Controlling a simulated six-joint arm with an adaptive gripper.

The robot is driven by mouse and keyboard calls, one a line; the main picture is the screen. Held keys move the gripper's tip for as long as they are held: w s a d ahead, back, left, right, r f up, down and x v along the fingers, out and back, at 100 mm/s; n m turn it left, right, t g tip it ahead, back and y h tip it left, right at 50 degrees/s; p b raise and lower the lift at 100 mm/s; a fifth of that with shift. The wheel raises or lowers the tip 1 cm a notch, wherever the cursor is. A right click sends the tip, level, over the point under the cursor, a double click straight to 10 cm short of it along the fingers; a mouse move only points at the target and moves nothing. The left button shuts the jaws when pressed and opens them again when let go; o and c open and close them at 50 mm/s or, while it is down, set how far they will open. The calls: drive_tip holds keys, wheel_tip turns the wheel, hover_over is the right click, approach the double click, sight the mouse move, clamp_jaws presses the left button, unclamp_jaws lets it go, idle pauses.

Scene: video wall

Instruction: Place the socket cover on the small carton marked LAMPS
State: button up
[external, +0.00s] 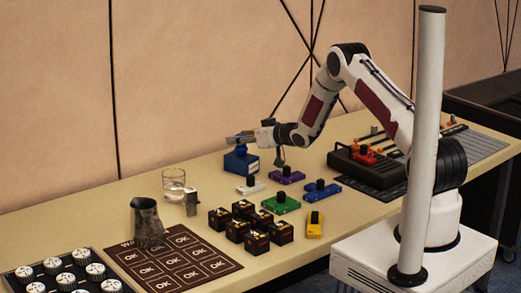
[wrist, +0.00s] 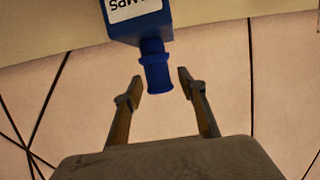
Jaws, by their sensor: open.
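The small blue carton (external: 240,164) stands on the table near the wall. My gripper (wrist: 160,77) is open, with one finger on each side of the cover's free end and visible gaps. In the external view my gripper (external: 232,139) is just above the cover.
A glass (external: 174,185), a small metal block (external: 191,202) and a dark metal jug (external: 146,222) stand to the left. Coloured knob blocks (external: 281,203) and several black cubes (external: 250,225) lie in front. A "OK" board (external: 172,262) lies at front left.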

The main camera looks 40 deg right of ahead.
drive_tip(key=shift+s+r, duration=0.1)
drive_tip(key=v, duration=1.2)
idle(0.4)
drive_tip(key=shift+r, duration=0.1)
idle(0.4)
drive_tip(key=s+a+r+m+g+h, duration=0.1)
drive_tip(key=s+r+g+h, duration=0.1)
drive_tip(key=s+r, duration=0.7)
drive_tip(key=s+a+r+m+g+h, duration=0.1)
drive_tip(key=s+r+g+h, duration=0.1)
drive_tip(key=s+r, duration=0.7)
drive_tip(key=s+a+r+g, duration=0.1)
drive_tip(key=s+a, duration=0.1)
drive_tip(key=s, duration=0.8)
drive_tip(key=s+a+r+g+y, duration=0.1)
drive_tip(key=s+a+g, duration=0.1)
drive_tip(key=s, duration=0.8)
drive_tip(key=s+a+r+g, duration=0.1)
drive_tip(key=s+a, duration=0.3)
drive_tip(key=s, duration=0.6)
drive_tip(key=shift+a+r+g, duration=0.25)
drive_tip(key=shift+r+g, duration=0.1)
drive_tip(key=shift+g, duration=0.05)
